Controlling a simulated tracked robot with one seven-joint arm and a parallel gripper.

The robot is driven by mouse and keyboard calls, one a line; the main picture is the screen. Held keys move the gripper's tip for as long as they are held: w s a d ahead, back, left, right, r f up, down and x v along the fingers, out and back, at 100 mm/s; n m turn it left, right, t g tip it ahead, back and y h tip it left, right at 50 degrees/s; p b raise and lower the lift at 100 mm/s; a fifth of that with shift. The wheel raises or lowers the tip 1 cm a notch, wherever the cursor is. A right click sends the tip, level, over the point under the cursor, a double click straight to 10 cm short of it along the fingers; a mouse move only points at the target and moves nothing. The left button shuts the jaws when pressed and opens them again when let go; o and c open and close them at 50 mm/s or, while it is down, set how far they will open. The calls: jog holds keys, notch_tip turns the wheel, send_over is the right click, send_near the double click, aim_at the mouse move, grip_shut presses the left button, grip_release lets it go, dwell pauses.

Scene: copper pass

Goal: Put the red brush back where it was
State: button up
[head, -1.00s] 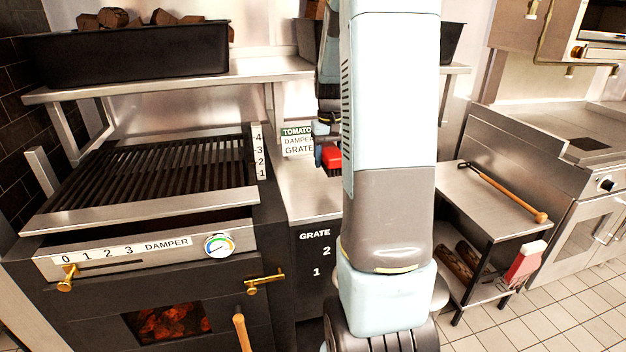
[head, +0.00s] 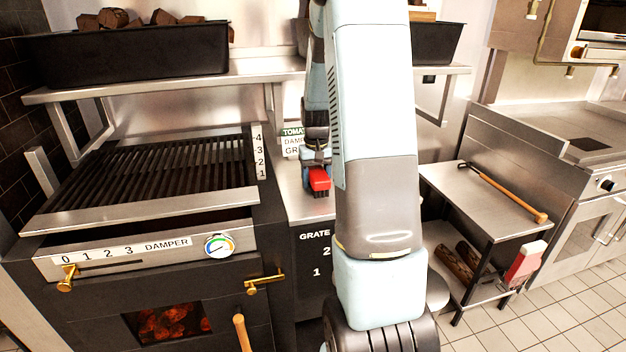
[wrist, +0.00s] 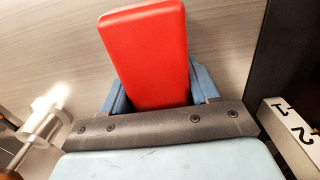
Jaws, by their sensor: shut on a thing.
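The red brush (head: 319,180) is held in my gripper (head: 317,165) above the narrow steel counter between the grill and my arm. In the wrist view, the red brush (wrist: 148,55) fills the space between the blue fingers of my gripper (wrist: 160,95), with a steel surface behind it. My gripper is shut on it. Any bristles are hidden from both views. I cannot tell whether the brush touches the counter.
The grill (head: 150,180) with its dark bars stands left of the counter (head: 308,208). A tomato sign (head: 291,142) stands behind. A low steel side table (head: 470,195) at right bears a wooden-handled tool (head: 505,192); a red-and-white item (head: 525,262) hangs at its side.

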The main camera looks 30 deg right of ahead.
aim_at(316, 169)
jog(key=shift+f, duration=0.1)
jog(key=o, duration=1.3)
notch_tip(316, 169, up, 12)
jog(key=shift+f, duration=0.2)
jog(key=shift+s+a+r, duration=0.1)
jog(key=shift+a+r, duration=0.1)
jog(key=shift+r, duration=0.35)
jog(key=s+a+r+n+t, duration=0.1)
jog(key=s+a+r+t, duration=0.2)
jog(key=s+a+r, duration=0.7)
jog(key=s+a+t, duration=0.1)
jog(key=s+a, duration=0.2)
jog(key=s, duration=0.2)
jog(key=s+a+n, duration=0.1)
jog(key=s+a, duration=0.2)
jog(key=s, duration=0.2)
jog(key=s+a+n+t, duration=0.1)
jog(key=s+a, duration=0.2)
jog(key=s, duration=0.2)
jog(key=shift+s+a+t, duration=0.1)
jog(key=shift+t, duration=0.2)
